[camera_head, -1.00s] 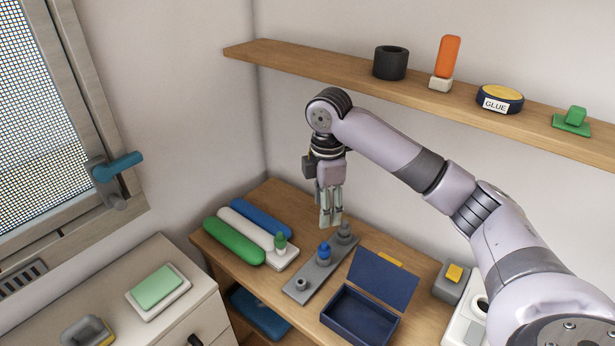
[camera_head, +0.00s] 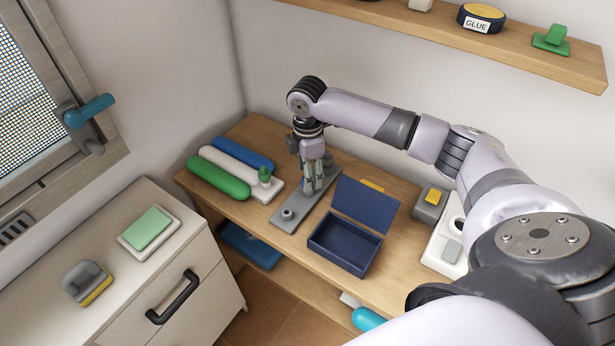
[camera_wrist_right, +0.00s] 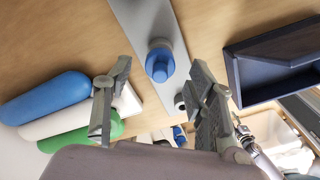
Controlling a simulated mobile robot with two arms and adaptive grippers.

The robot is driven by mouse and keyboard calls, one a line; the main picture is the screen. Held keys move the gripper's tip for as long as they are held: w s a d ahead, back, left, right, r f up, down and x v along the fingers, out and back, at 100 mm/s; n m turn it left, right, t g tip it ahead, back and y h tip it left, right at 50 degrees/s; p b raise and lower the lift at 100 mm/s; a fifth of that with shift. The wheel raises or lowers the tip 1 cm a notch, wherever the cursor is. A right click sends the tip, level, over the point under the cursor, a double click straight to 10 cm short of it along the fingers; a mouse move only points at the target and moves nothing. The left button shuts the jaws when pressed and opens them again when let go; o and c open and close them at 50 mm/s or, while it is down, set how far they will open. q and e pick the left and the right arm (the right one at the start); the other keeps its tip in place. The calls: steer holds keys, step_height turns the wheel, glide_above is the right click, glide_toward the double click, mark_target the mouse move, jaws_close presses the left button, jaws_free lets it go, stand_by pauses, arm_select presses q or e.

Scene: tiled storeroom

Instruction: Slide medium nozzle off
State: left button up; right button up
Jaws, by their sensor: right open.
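The medium nozzle seems to be the blue nozzle (camera_wrist_right: 160,65), which stands on the middle of a grey strip (camera_head: 289,213). In the right wrist view the strip (camera_wrist_right: 138,18) runs between my fingers, with the blue nozzle between them and apart from both. My right gripper (camera_head: 314,186) is open and points down over the strip; in the head view its fingers largely hide the nozzle. The gripper also shows in the right wrist view (camera_wrist_right: 160,72). An empty grey peg (camera_head: 288,214) stands at the strip's front end. My left gripper is out of view.
An open navy box (camera_head: 345,243) stands close to the right of the strip. Green (camera_head: 217,177), white and blue tubes lie to the left, with a small green-topped piece (camera_head: 265,173) by them. A grey block with a yellow top (camera_head: 431,201) is farther right.

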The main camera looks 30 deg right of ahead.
step_height(320, 180, down, 2)
steer(key=shift+f, duration=0.45)
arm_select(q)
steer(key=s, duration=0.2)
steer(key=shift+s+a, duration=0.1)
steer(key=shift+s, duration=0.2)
arm_select(e)
steer(key=c, duration=0.5)
jaws_close()
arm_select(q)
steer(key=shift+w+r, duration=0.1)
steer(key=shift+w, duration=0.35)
arm_select(e)
steer(key=shift+r, duration=0.15)
